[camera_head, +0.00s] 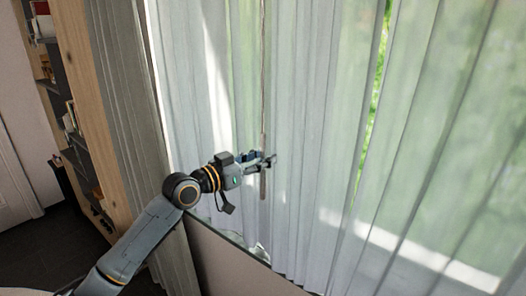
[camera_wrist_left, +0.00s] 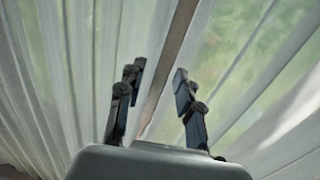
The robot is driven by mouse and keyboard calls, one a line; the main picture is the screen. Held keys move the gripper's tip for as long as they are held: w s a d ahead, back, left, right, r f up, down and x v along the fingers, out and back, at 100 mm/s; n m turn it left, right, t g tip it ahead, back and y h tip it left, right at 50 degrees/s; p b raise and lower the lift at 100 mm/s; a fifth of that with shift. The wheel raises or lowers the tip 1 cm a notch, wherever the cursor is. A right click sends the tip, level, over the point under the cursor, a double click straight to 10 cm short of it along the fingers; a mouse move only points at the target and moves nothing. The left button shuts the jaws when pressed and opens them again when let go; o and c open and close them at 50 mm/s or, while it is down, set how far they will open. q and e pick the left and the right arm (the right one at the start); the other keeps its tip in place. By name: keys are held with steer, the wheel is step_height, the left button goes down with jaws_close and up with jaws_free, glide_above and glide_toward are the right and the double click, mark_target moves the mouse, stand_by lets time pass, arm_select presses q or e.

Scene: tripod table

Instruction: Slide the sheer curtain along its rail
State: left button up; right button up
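The sheer curtain (camera_head: 310,110) hangs in pale vertical folds across the window and also fills the wrist view (camera_wrist_left: 60,70). A thin brown wand (camera_head: 263,80) hangs down in front of it, near the middle of the head view. My left gripper (camera_head: 271,160) is at the wand's lower part, close to the curtain. In the wrist view, its two fingers (camera_wrist_left: 159,82) are apart, and the wand (camera_wrist_left: 172,50) runs between them in the picture. I cannot tell whether either finger touches it. The rail is out of view. My right gripper is not in view.
A grey, thicker curtain (camera_head: 125,75) hangs at the left beside a wooden shelf unit (camera_head: 80,60) with small items. Green foliage (camera_head: 378,90) shows through a gap in the sheer folds. A wall (camera_head: 225,262) lies below the window.

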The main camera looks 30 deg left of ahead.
arm_select(q)
steer(key=shift+w+d, duration=0.1)
steer(key=shift+w, duration=0.2)
jaws_close()
steer(key=shift+w, duration=0.1)
